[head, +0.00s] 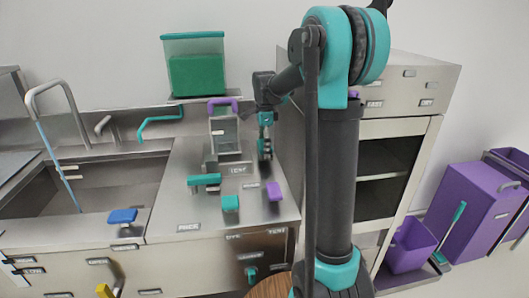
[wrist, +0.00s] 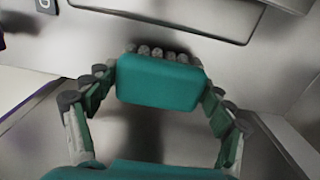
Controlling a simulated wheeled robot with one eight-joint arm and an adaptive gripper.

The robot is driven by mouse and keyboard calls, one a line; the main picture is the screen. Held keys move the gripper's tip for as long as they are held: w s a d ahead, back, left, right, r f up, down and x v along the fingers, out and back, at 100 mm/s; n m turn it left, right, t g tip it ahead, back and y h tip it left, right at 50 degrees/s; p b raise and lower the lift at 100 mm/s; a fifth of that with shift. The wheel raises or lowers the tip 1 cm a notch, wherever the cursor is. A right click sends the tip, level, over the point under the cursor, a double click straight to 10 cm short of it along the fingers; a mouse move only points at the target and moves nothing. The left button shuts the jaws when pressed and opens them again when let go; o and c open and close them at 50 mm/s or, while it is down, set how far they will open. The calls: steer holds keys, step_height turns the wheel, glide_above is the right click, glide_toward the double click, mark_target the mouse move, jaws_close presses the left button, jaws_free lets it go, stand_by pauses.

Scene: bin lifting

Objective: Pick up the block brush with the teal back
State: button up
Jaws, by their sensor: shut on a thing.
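The block brush with the teal back (wrist: 160,84) is in the middle of the wrist view, with a row of grey-brown bristle tufts showing along its far edge. My gripper (wrist: 161,88) has one finger against each short side of it and is shut on it. In the head view my gripper (head: 265,152) points down near the back right of the steel counter, beside the cabinet. The brush cannot be made out there. Whether it touches the surface below is not clear.
On the counter (head: 180,215) stand a teal item with a bar-shaped top (head: 204,181), a small teal block (head: 230,203) and a purple item (head: 273,191). A clear container with a purple handle (head: 224,133) is left of my gripper. A steel cabinet (head: 395,130) stands close on the right.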

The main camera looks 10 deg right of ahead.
step_height(320, 180, up, 18)
steer(key=shift+f, duration=0.25)
stand_by(0.3)
